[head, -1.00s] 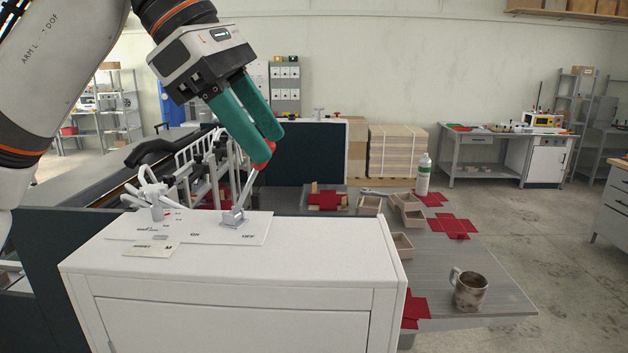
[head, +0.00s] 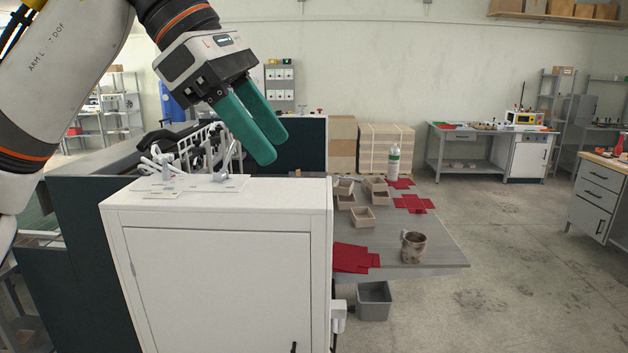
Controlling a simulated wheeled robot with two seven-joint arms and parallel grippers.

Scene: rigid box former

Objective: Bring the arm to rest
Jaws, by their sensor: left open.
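My left arm (head: 60,75) comes in from the upper left. Its left gripper (head: 275,148) has green fingers, is open and empty, and points down to the right in front of the dark panel. The lever (head: 225,165) on the white cabinet's top stands below and left of the fingertips, apart from them. My right gripper is not in view.
The white cabinet (head: 220,280) stands close in front. To its right, a grey table (head: 440,248) carries a mug (head: 413,247), several small boxes, red cross-shaped blanks (head: 413,203) and a white bottle (head: 393,162). A grey bin (head: 374,301) sits below. Open floor lies at right.

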